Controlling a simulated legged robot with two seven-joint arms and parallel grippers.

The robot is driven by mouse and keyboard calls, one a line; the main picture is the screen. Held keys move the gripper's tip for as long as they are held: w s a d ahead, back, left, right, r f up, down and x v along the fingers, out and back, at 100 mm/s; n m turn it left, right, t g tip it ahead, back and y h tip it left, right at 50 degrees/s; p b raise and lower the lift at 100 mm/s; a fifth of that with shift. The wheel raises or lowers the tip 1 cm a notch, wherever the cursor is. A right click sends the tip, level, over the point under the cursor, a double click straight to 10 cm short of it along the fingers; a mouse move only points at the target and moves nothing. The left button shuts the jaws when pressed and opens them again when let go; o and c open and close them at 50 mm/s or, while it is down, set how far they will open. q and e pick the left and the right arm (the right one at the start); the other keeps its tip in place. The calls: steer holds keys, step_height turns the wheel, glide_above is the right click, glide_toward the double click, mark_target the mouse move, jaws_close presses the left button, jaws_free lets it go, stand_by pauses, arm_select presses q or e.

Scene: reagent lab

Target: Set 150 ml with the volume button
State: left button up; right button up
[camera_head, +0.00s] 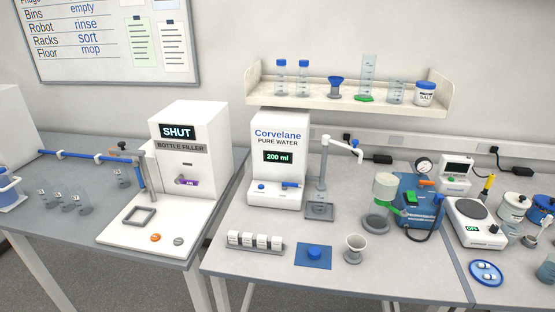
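The white Corvelane pure water unit (277,170) stands on the middle bench. Its small dark display (278,156) reads 200 ml in green. Low on its front are a small blue round button (261,187) at the left and a blue lever-like part (290,185) at the right. Labels by them are too small to read, so I cannot tell which one sets the volume. A grey spout (343,143) on a post stands to its right, above a square drip tray (320,211). Neither of my grippers is in view.
A bottle filler (190,148) showing SHUT stands on the left bench. In front of the water unit are a rack of white blocks (255,242), a blue mat (313,256) with a blue knob-like piece, and a cup (354,247). A shelf (345,100) hangs above.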

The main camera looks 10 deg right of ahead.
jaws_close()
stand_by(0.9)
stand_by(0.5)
